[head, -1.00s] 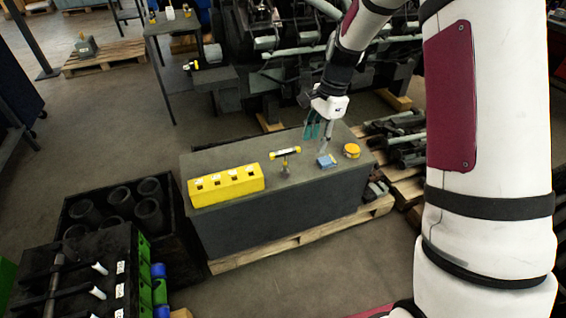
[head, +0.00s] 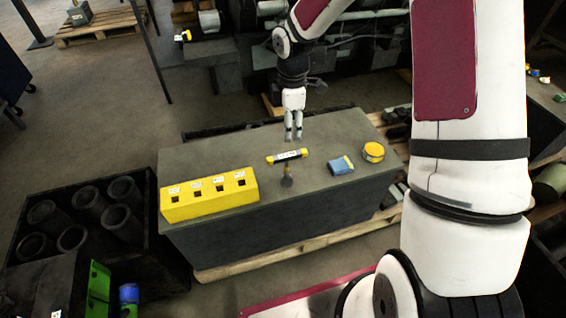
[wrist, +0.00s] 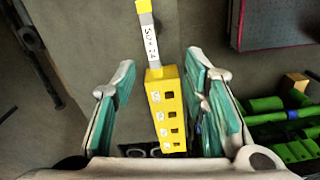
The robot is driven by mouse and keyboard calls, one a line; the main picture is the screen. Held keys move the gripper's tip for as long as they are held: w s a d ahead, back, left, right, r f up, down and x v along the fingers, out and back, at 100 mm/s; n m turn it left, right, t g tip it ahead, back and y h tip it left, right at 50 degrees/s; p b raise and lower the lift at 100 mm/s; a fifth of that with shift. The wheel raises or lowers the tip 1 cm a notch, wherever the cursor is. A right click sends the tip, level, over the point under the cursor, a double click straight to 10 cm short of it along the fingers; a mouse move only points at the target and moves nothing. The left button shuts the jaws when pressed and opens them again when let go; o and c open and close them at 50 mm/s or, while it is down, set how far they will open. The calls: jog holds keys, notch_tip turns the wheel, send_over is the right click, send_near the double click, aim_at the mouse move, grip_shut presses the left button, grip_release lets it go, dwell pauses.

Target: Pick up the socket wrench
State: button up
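My gripper (head: 293,137) points down above the bench, just behind the wrench in the head view. In the wrist view my gripper (wrist: 162,65) is open, with teal-padded fingers wide apart and nothing held. The lower stem is hidden in the wrist view.
A yellow block with square holes (head: 209,196) stands left of the wrench on the bench (head: 225,147). A blue box (head: 340,166) and a yellow round tin (head: 374,151) are at right. A black crate of cylinders (head: 150,262) stands on the floor at left.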

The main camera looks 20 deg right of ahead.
aim_at(287, 155)
jog(key=shift+n, duration=0.9)
jog(key=f, duration=0.4)
jog(key=w+f, duration=0.1)
jog(key=f, duration=0.9)
jog(key=shift+w+a+f+b, duration=0.2)
jog(key=shift+b, duration=0.15)
grip_shut()
